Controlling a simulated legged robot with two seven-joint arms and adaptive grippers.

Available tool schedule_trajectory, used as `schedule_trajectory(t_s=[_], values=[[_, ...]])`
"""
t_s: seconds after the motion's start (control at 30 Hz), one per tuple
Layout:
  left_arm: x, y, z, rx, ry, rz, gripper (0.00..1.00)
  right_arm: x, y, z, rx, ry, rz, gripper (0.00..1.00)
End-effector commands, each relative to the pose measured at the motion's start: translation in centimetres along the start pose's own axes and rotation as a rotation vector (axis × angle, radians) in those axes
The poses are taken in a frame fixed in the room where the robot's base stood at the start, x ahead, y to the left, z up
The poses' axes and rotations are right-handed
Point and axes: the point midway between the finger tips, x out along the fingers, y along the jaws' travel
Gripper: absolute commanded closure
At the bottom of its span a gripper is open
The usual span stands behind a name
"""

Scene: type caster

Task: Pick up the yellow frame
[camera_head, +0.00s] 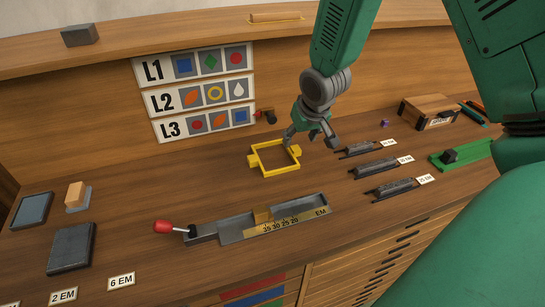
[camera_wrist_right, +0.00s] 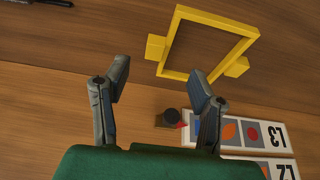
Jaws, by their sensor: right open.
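The yellow frame (camera_head: 281,171) lies flat on the wooden bench, an open square with a small block on each of two opposite sides. My right gripper (camera_head: 311,139) is open and empty, above the bench just right of and behind the frame. Its two fingers (camera_wrist_right: 160,76) point toward the frame's side in the wrist view, apart from it. No contact with the frame is visible. My left gripper is out of view.
A grey tray with an EM scale (camera_head: 230,232) and a red-knobbed lever (camera_head: 164,227) lies in front of the frame. Several dark slotted holders (camera_head: 374,168) are to the right. The L1–L3 sign board (camera_head: 197,94) stands behind, with a small dark knob (camera_head: 270,117) nearby.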

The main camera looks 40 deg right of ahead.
Motion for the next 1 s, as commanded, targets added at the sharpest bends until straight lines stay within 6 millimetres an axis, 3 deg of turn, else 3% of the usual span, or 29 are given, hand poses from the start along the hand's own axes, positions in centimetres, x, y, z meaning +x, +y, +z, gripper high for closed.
schedule_trajectory(t_s=[0.27,0.6,0.87,1.0], values=[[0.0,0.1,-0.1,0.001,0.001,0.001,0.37,2.0,-0.4,0.0,-0.001,0.001,0.003,0.49],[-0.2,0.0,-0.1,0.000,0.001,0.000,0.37,6.5,-0.1,-0.5,-0.003,0.002,0.003,0.49],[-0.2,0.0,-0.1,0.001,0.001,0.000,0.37,6.7,0.2,-0.4,0.000,0.002,0.000,0.49],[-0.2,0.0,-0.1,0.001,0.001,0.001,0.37,6.7,0.0,-0.5,-0.001,0.002,0.001,0.98]])
